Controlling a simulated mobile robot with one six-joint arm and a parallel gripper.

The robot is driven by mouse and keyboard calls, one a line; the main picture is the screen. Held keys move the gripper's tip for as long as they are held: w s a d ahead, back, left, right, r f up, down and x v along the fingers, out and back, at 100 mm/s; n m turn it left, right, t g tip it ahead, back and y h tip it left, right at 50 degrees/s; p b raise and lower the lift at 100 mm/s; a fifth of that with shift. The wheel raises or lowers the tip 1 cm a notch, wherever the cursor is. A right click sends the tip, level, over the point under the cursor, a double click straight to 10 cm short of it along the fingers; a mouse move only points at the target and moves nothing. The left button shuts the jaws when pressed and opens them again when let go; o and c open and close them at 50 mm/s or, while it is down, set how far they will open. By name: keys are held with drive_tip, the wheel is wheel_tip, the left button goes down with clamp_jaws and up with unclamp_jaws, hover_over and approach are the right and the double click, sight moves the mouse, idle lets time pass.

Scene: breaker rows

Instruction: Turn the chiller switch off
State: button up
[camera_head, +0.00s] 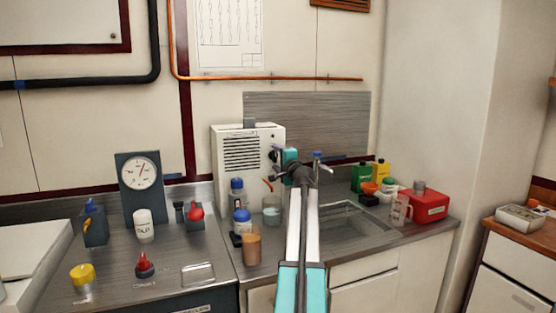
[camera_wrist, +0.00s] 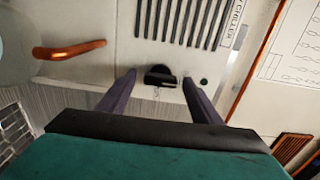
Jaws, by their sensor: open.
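The chiller is a pale box with a slotted vent (camera_head: 245,152) on the steel counter in the head view. Its front (camera_wrist: 105,40), with slots and a CHILLER label (camera_wrist: 233,22), fills much of the wrist view. A small black switch (camera_wrist: 160,75) sits on that front, below the slots. My gripper (camera_wrist: 158,77) is open, with one dark finger on each side of the switch. I cannot tell whether the fingers touch the panel. In the head view my teal wrist (camera_head: 290,155) is at the chiller's right edge and the switch cannot be made out.
A sink (camera_head: 345,222) and a red container (camera_head: 430,206) are to the right.

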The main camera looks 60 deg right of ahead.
drive_tip(key=v, duration=1.3)
drive_tip(key=shift+s+a, duration=0.25)
drive_tip(key=shift+a, duration=0.05)
idle(0.4)
drive_tip(key=shift+r, duration=0.1)
